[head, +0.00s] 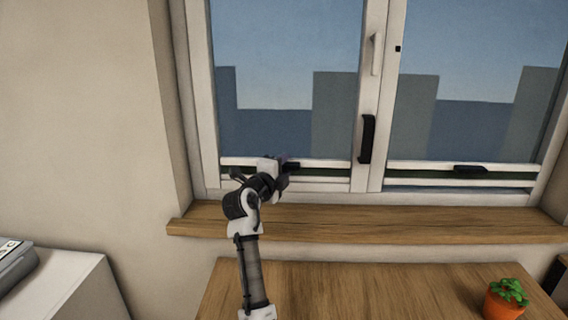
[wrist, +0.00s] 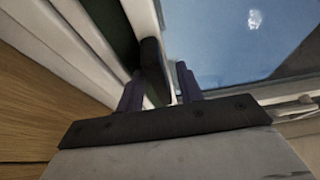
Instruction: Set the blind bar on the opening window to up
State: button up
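The left window sash has a pale blind bar (head: 328,167) low across its pane, near the bottom of the frame. A black grip (head: 292,165) sits on this bar, partly hidden by my gripper. My gripper (head: 283,168) is at the bar's left half, by the grip. In the wrist view the fingers (wrist: 160,88) stand apart, with the dark grip (wrist: 151,66) between or just beyond them. A gap shows beside the right finger; contact with the left finger is unclear.
The right pane has a similar low bar with a black grip (head: 470,170). A white handle (head: 375,53) and a black handle (head: 367,139) are on the middle frame. A wooden sill (head: 400,222) runs below. A potted plant (head: 506,298) stands on the wooden table (head: 390,290).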

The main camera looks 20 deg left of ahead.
jog(key=shift+w, duration=0.2)
jog(key=shift+c, duration=0.2)
grip_shut()
